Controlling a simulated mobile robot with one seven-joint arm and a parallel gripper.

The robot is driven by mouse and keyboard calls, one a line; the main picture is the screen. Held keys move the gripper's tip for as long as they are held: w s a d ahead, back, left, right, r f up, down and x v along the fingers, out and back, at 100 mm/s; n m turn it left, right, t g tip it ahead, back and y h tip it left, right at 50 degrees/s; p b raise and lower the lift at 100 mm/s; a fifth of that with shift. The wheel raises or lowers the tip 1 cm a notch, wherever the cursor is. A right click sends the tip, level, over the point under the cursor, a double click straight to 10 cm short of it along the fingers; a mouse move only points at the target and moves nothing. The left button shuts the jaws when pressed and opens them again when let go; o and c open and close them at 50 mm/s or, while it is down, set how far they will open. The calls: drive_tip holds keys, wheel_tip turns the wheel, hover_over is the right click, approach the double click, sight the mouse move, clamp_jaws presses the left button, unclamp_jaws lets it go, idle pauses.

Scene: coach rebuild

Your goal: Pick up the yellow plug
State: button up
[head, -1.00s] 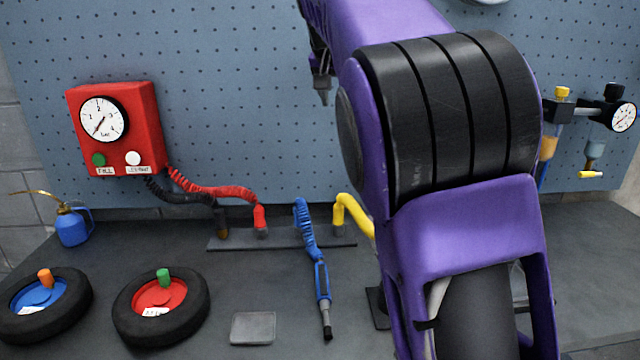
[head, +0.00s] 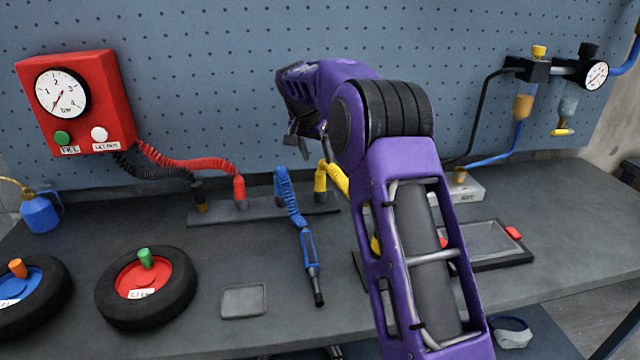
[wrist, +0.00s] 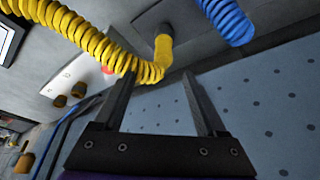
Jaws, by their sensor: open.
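A smooth yellow plug end (head: 321,178) stands at the rack strip (head: 230,212) in the head view, and a yellow coiled hose (head: 338,178) runs from it behind my arm. In the wrist view the yellow plug end (wrist: 164,50) is upper centre, with the yellow hose (wrist: 95,42) arching left from it. My gripper (head: 290,146) is open and empty, just above and left of the plug in the head view. In the wrist view, my fingers (wrist: 158,74) point toward the yellow hose and plug. I cannot tell whether they touch. The hose's far end is hidden.
The blue coiled hose (head: 290,198) stands close beside the plug, and the red hose (head: 185,160) is farther left. The pegboard (head: 220,70) is close behind. Two wheels lie at left, and a framed tray (head: 485,240) lies right.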

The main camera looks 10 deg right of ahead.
sight(320, 172)
drive_tip(key=x, duration=0.7)
drive_tip(key=shift+w+a+f, duration=0.2)
drive_tip(key=shift+w+f, duration=0.05)
drive_tip(key=shift+f, duration=0.15)
clamp_jaws()
